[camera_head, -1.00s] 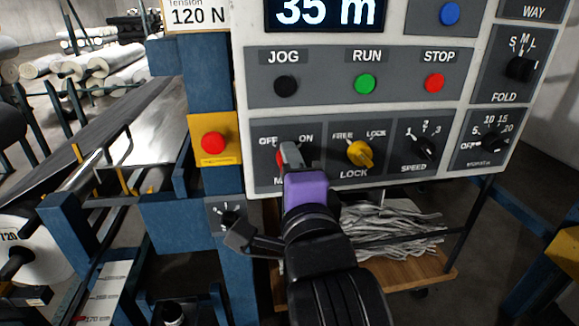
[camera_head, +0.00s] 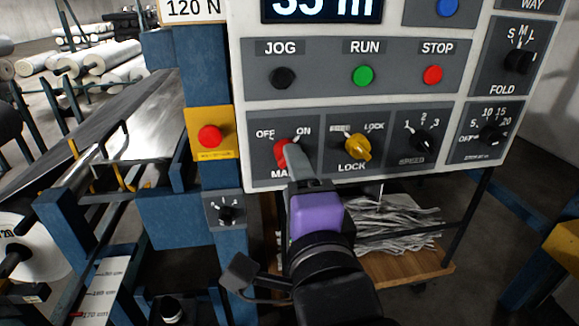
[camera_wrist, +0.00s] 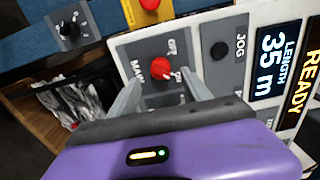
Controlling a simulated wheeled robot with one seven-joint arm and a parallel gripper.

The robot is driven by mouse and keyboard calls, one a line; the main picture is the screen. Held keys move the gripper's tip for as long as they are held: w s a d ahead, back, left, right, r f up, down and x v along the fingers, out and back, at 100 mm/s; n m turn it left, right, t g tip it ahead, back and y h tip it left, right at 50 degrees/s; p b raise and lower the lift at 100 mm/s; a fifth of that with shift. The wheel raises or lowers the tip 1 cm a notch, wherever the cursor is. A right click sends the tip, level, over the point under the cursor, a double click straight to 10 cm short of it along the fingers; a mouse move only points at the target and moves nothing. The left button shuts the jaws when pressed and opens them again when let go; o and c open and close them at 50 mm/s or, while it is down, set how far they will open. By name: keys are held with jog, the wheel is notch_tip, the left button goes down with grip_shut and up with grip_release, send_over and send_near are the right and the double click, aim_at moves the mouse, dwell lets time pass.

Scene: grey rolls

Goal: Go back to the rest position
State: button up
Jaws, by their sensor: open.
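My gripper (camera_head: 291,150) is in front of the lower left part of the control panel (camera_head: 355,98), its purple body (camera_head: 316,215) below. The red MAIN knob (camera_head: 281,152) is partly hidden behind the fingers in the head view. In the wrist view my gripper (camera_wrist: 160,82) is open, with its two grey fingers apart and the red knob (camera_wrist: 160,68) seen between them. The knob's white mark points toward ON. I cannot tell whether a finger touches it.
The yellow LOCK knob (camera_head: 358,147) sits just right of the fingers. A red button on a yellow plate (camera_head: 210,136) and a small black knob (camera_head: 226,209) are to the left. A wooden shelf (camera_head: 405,266) with grey strips lies below the panel.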

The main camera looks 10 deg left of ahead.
jog(key=shift+v, duration=1.15)
notch_tip(320, 180, up, 4)
jog(key=s+a+n+t+y, duration=0.1)
jog(key=s+n+t+y, duration=0.1)
jog(key=n, duration=0.4)
jog(key=s+d+f+n, duration=0.5)
jog(key=d+f, duration=0.1)
jog(key=f, duration=0.2)
jog(key=s+d+f+n, duration=0.5)
jog(key=d+f+n, duration=0.1)
jog(key=f, duration=0.3)
jog(key=s+d+f+g+h, duration=0.1)
jog(key=s+d+f+h, duration=0.1)
jog(key=s+d+f, duration=0.2)
jog(key=s+d+f+m+g+h, duration=0.1)
jog(key=s+d+f, duration=0.3)
jog(key=s, duration=0.5)
jog(key=s+d+f+m+g+h, duration=0.1)
jog(key=s+d+f+g+h, duration=0.1)
jog(key=s+d+f+h, duration=0.2)
jog(key=s+f, duration=0.2)
jog(key=s, duration=0.1)
jog(key=shift+s+g, duration=0.3)
